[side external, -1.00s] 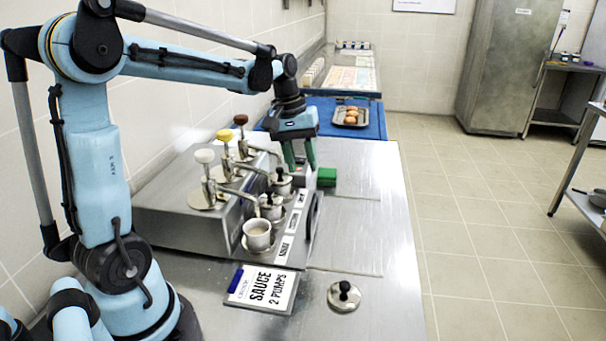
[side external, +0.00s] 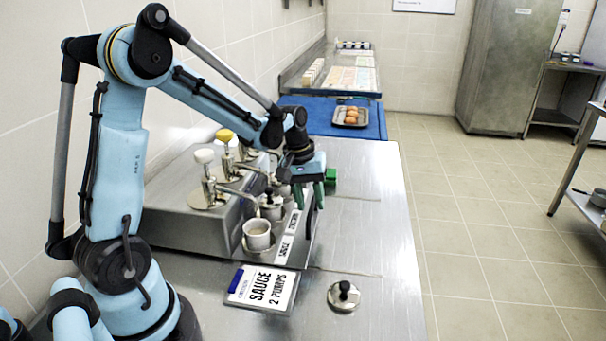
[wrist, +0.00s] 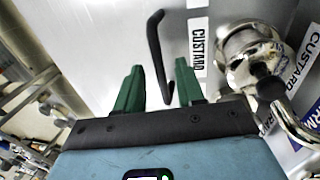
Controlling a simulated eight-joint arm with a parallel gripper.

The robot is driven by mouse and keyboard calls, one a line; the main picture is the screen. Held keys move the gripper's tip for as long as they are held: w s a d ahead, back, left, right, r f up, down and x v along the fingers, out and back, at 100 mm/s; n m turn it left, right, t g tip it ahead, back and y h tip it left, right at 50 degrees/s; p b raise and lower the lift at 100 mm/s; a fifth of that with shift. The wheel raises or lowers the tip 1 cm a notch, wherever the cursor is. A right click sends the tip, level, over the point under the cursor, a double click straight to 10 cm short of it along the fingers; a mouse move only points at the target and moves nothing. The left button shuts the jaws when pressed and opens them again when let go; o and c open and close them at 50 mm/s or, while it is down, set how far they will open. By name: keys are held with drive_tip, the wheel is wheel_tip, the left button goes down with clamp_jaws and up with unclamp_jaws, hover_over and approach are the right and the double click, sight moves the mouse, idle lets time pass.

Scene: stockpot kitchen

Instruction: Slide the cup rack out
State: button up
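A black bar handle (wrist: 154,45) stands out from the metal front, beside a CUSTARD label, in the wrist view. In the side view part of a dark handle shows low on the front of the steel pump unit (side external: 185,232). My gripper (side external: 308,205) is at the unit's front, fingers pointing down. In the wrist view its two green fingers (wrist: 158,78) are apart. The lower end of the handle appears between them. I cannot tell whether either finger touches it.
A cup (side external: 257,236) stands under a pump spout. A SAUCE sign (side external: 263,288) and a black-knobbed lid (side external: 343,297) lie in front. The counter (side external: 370,220) to the right is mostly clear.

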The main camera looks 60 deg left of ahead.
drive_tip(key=shift+c, duration=0.5)
clamp_jaws()
drive_tip(key=w+d, duration=1.2)
drive_tip(key=shift+w+d, duration=0.25)
drive_tip(key=shift+o, duration=0.5)
unclamp_jaws()
wheel_tip(320, 180, up, 12)
drive_tip(key=s+a, duration=0.1)
drive_tip(key=shift+s+a, duration=0.35)
